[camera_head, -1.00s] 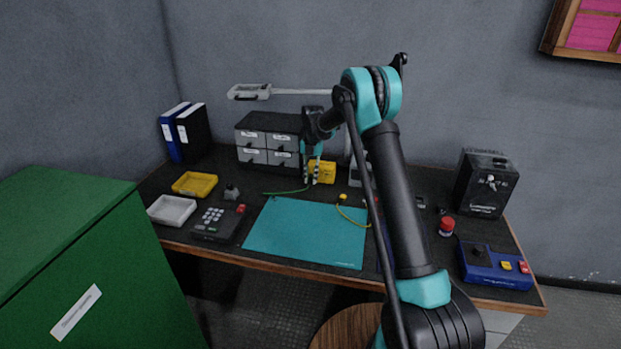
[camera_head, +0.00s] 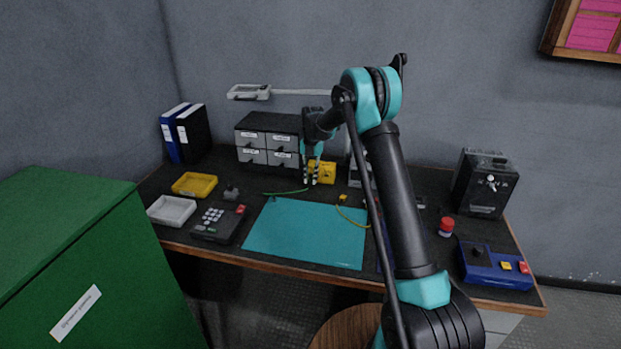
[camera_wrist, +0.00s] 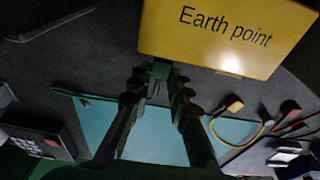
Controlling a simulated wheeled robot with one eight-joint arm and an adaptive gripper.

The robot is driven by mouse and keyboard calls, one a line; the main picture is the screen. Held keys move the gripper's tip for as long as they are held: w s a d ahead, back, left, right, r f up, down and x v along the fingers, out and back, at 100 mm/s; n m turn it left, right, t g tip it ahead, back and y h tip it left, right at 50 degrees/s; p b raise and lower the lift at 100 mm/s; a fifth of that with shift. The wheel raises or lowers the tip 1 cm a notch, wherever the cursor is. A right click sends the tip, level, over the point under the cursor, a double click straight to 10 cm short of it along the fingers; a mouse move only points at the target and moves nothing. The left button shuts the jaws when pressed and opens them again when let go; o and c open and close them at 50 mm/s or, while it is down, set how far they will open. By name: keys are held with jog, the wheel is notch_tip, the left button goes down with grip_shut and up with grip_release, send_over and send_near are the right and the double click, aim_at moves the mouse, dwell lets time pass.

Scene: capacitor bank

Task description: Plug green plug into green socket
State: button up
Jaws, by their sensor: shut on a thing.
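My gripper (camera_head: 311,178) is low over the back of the desk, in front of the yellow box. In the wrist view my gripper (camera_wrist: 160,90) is shut on the green plug (camera_wrist: 160,69), which shows as a small green piece between the fingertips. A green cable (camera_head: 288,192) runs left from the fingers along the desk. The yellow box (camera_head: 327,172) is marked "Earth point" in the wrist view (camera_wrist: 225,35). The plug is right at the box's lower edge in that view; I cannot tell whether they touch. I cannot make out the green socket.
A teal mat (camera_head: 305,235) lies in front. A yellow plug (camera_head: 342,198) on a yellow cable lies to the right. Grey drawers (camera_head: 267,150) stand behind to the left. A keypad phone (camera_head: 218,222) and trays are at the left, a blue control box (camera_head: 492,267) at the right.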

jog(key=shift+w+d, duration=0.1)
jog(key=shift+w, duration=0.4)
dwell(0.6)
jog(key=o, duration=0.9)
jog(key=shift+c, duration=0.2)
notch_tip(320, 180, up, 12)
jog(key=w, duration=0.2)
jog(key=shift+d, duration=0.2)
jog(key=shift+f, duration=0.1)
